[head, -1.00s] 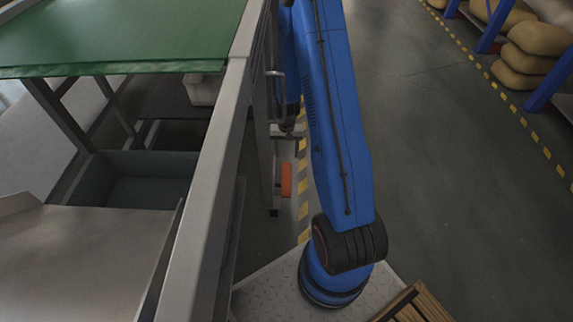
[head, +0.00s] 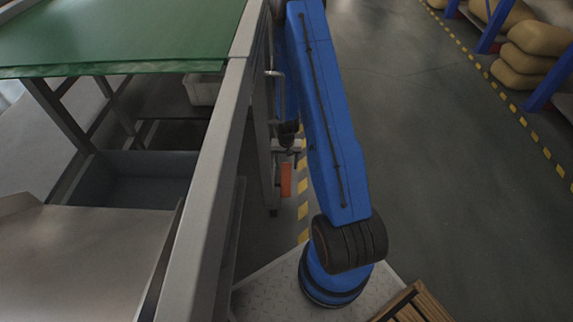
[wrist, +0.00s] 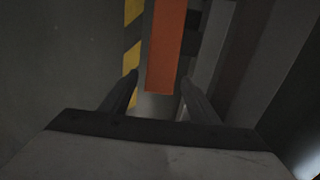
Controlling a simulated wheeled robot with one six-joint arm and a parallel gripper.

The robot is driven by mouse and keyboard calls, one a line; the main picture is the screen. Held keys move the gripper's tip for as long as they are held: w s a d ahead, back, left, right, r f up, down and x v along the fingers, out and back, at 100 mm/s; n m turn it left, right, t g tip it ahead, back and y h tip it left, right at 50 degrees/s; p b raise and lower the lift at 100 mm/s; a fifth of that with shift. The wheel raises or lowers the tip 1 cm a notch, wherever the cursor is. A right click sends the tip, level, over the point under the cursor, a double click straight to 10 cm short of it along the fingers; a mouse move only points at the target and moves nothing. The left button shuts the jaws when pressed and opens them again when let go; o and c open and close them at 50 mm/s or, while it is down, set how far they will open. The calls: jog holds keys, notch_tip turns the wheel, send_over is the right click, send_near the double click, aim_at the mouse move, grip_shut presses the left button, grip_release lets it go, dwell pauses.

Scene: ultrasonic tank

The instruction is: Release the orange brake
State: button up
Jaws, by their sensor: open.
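The orange brake (head: 286,180) is a small orange bar low beside the frame's leg in the head view. In the wrist view the orange brake (wrist: 165,48) shows as a long flat bar, and its near end lies between the two finger lines. My gripper (wrist: 158,82) is open, with one finger on each side of the bar and no clear contact. In the head view my gripper (head: 285,147) is small and partly hidden by my blue arm, just above the orange bar.
A long grey metal rail (head: 205,165) and its leg (head: 268,165) stand close to the left of my arm. A green belt (head: 130,35) lies at upper left. A yellow-black floor stripe (head: 303,190) runs behind the brake. The floor to the right is clear up to shelves with sacks.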

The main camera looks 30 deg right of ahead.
jog(key=shift+c, duration=0.2)
grip_shut()
jog(key=shift+w+d+f+g+y, duration=0.25)
jog(key=shift+f+g+y, duration=0.2)
jog(key=shift+g, duration=0.25)
jog(key=shift+o, duration=0.2)
grip_release()
notch_tip(320, 180, up, 17)
jog(key=w+d, duration=0.1)
jog(key=w, duration=0.1)
jog(key=shift+d+r, duration=0.15)
